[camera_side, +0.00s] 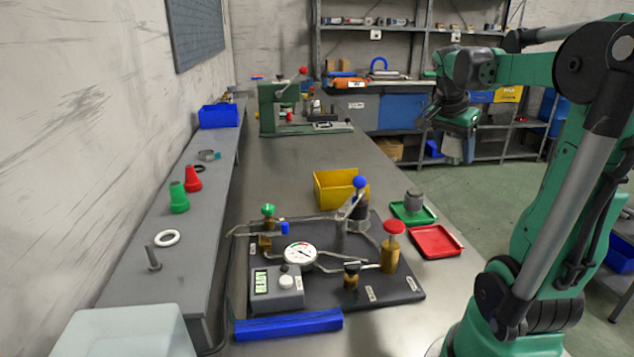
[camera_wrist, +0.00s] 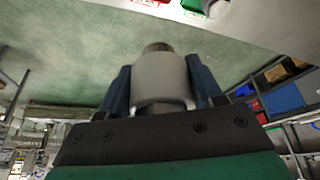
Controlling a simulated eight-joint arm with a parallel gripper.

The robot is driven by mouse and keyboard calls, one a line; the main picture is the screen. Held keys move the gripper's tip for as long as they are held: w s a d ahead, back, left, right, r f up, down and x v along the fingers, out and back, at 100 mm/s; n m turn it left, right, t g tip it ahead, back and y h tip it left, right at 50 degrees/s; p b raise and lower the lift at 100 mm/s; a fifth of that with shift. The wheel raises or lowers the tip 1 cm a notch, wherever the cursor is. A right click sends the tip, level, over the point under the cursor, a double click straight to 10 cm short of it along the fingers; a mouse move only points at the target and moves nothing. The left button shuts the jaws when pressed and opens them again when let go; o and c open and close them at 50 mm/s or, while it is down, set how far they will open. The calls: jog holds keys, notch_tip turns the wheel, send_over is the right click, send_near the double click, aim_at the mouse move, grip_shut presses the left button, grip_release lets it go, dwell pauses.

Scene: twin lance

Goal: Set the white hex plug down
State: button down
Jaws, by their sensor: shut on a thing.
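My gripper (camera_wrist: 159,75) is shut on the white hex plug (camera_wrist: 160,88); its two blue-grey fingers press on either side of it. The plug is a whitish cylinder with a metallic end facing away from the wrist. In the side view my gripper (camera_side: 457,146) hangs high at the upper right, off the bench's right edge and over the green floor. A green tray (camera_side: 428,218) holding a grey part (camera_side: 413,199) and an empty red tray (camera_side: 452,254) lie on the bench's right side.
A black plate (camera_side: 330,292) carries a gauge (camera_side: 300,254), pipes and several valves with coloured knobs. A yellow bin (camera_side: 336,190) stands behind it. A green press (camera_side: 283,108) stands at the bench's far end.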

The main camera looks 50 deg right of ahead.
jog(key=shift+w+r, duration=0.1)
jog(key=shift+r, duration=0.25)
jog(key=w+d+f+n+t, duration=0.15)
jog(key=w+d+n, duration=0.25)
jog(key=w, duration=0.4)
jog(key=n+t+y, duration=0.1)
jog(key=n+t, duration=0.3)
jog(key=n, duration=0.5)
send_over(340, 188)
jog(key=w+d, duration=0.2)
jog(key=d, duration=0.3)
notch_tip(340, 188, down, 10)
jog(key=r, duration=0.1)
jog(key=shift+n, duration=0.4)
jog(key=f, duration=0.9)
jog(key=shift+w+a, duration=0.2)
jog(key=shift+a, duration=0.1)
jog(key=shift+f, duration=0.1)
jog(key=shift+c, duration=0.7)
grip_release()
